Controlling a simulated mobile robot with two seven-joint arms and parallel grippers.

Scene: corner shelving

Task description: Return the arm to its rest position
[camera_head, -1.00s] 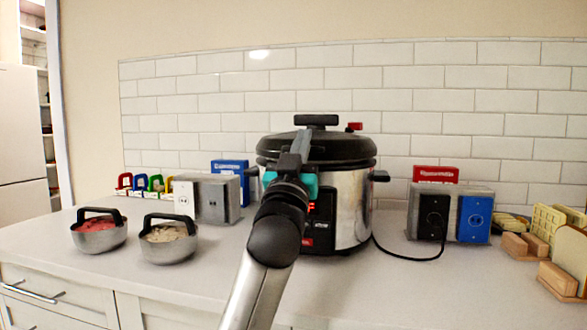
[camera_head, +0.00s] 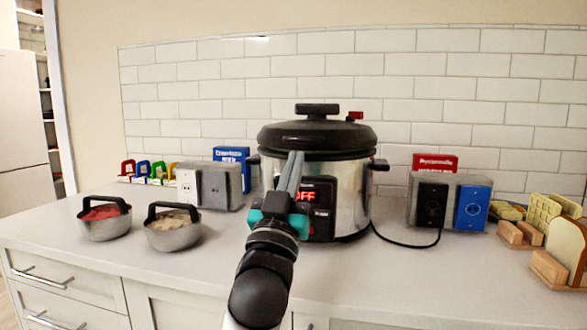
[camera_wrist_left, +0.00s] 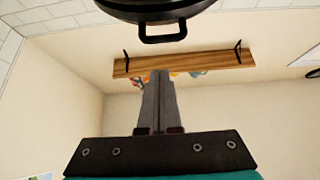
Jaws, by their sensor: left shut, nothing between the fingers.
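My left gripper (camera_head: 292,172) is in front of the pressure cooker, pointing up, with its two grey fingers together and nothing between them. In the left wrist view its fingers (camera_wrist_left: 158,100) also show closed and empty. The steel pressure cooker (camera_head: 350,195) stands on the counter with its black lid (camera_head: 315,136) on. Its display reads OFF. The gripper covers part of the cooker's front left side; I cannot tell whether there is any contact. In the left wrist view the lid's underside edge and a black handle (camera_wrist_left: 163,39) show at the top. My right gripper is not in view.
Two steel bowls with black handles, one with red food (camera_head: 104,220) and one with pale food (camera_head: 172,229), stand on the left. Outlet boxes (camera_head: 210,186) (camera_head: 449,202) flank the cooker. Bread and wooden holders (camera_head: 549,268) are at the right. The front counter strip (camera_head: 420,290) is bare.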

